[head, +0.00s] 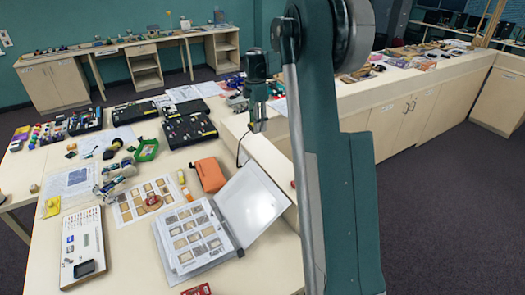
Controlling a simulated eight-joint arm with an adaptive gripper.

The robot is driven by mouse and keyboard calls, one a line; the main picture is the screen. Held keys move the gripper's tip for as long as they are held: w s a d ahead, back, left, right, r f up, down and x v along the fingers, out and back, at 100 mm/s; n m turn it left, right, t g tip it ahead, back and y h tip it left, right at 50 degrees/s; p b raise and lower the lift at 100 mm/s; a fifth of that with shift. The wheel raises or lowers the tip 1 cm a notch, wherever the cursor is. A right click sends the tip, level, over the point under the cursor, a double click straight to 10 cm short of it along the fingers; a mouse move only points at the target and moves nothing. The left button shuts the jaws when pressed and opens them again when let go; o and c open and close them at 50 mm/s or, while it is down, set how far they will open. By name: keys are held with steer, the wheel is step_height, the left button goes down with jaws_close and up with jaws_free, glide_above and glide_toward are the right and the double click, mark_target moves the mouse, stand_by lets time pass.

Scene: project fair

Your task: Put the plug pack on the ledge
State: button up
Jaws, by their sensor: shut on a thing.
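My gripper (257,117) points down in the upper middle of the head view, left of my large arm link. It is shut on a small light-coloured block, seemingly the plug pack (258,127), with a thin dark cord (239,148) hanging at its left. The fingers hide much of the pack. Below and behind it is a pale raised surface beside the table, likely the ledge (274,158). The pack appears over this surface; I cannot tell whether it touches.
An open binder (205,240), an orange pouch (209,174) and a white board (83,250) lie on the near table. Black trays (188,128) of small parts stand farther back. My arm hides part of the right-hand cabinet counter (420,82), which holds several items.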

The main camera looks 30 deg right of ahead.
glide_above(256, 147)
steer(key=shift+d+f, duration=0.1)
steer(key=shift+f, duration=3.05)
steer(key=shift+f+p, duration=0.35)
steer(key=shift+f, duration=1.5)
steer(key=shift+f, duration=0.15)
steer(key=o, duration=0.9)
steer(key=shift+o, duration=0.2)
steer(key=shift+r, duration=0.2)
step_height(256, 147, up, 12)
steer(key=shift+f+b, duration=0.1)
steer(key=shift+b, duration=0.3)
